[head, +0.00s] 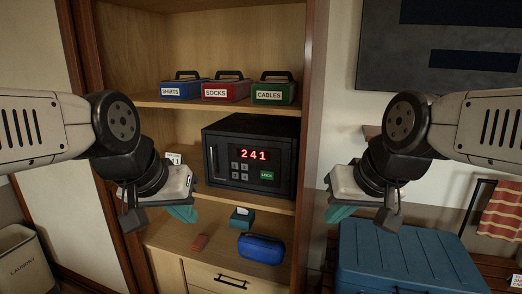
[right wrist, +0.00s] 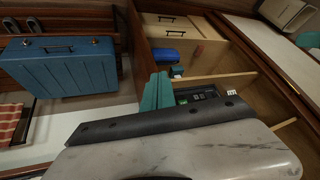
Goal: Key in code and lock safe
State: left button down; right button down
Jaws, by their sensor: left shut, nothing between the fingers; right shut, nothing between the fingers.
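The black safe (head: 280,140) stands on the middle shelf of the wooden cabinet with its door shut. Its red display (head: 253,155) reads 241. Below the display are small grey number keys (head: 239,167) and a green LOCK button (head: 267,175). My left gripper (head: 184,214) is shut and empty, in front of the cabinet's left side, left of the safe. My right gripper (head: 338,213) is shut and empty, to the right of the safe. In the right wrist view its teal fingers (right wrist: 157,92) overlap part of the keypad front (right wrist: 197,95); neither gripper visibly touches the safe.
Boxes labelled SHIRTS (head: 183,91), SOCKS (head: 226,92) and CABLES (head: 272,93) stand on the shelf above. A blue case (head: 261,249), a teal tissue box (head: 241,218) and a reddish block (head: 199,243) lie below. A blue suitcase (head: 405,262) sits at right; a laundry bin (head: 22,262) at left.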

aim_at(264, 174)
jog(key=j+z, duration=0.75)
jog(key=k+j+z, duration=0.1)
jog(key=j+z, duration=0.3)
jog(key=l, duration=0.1)
